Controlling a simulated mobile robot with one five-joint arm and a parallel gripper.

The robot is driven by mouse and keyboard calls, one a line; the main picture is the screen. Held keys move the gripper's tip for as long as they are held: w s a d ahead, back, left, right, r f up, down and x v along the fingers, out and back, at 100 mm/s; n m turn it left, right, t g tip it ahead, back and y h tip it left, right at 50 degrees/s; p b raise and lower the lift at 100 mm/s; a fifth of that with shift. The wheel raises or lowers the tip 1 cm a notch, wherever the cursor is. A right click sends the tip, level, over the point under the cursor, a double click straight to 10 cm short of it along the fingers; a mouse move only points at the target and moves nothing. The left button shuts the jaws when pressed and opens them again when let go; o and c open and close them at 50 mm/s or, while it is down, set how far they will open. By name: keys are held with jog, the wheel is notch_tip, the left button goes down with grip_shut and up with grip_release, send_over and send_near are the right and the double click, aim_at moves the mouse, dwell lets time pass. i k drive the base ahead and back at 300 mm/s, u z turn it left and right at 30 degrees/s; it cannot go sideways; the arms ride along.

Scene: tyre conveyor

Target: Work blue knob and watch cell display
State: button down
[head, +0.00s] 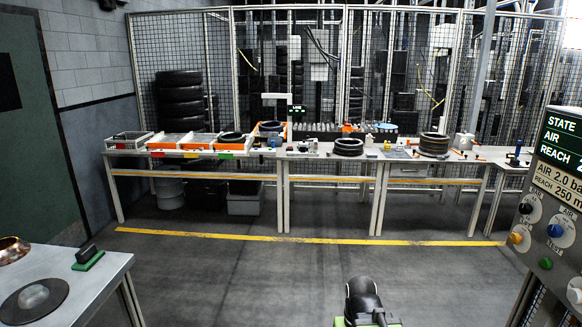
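The blue knob (555,230) is on a dark control panel (535,262) at the right edge of the head view. The cell display (562,143) is at the top of that panel, with light text reading STATE, AIR and REACH; the picture edge cuts off its right part. A pale plate (556,181) below it reads AIR 2.0 and REACH 250, also cut off. A black and green part of my own body shows at the bottom middle, well left of the panel. I cannot make out my gripper's fingers.
Near the blue knob are a yellow knob (516,238) and a green button (545,264). A long workbench (330,157) with tyres and trays stands at the back before a mesh fence. A grey table (95,268) is at the lower left. The middle floor is clear.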

aim_at(555, 230)
jog(key=z, duration=1.55)
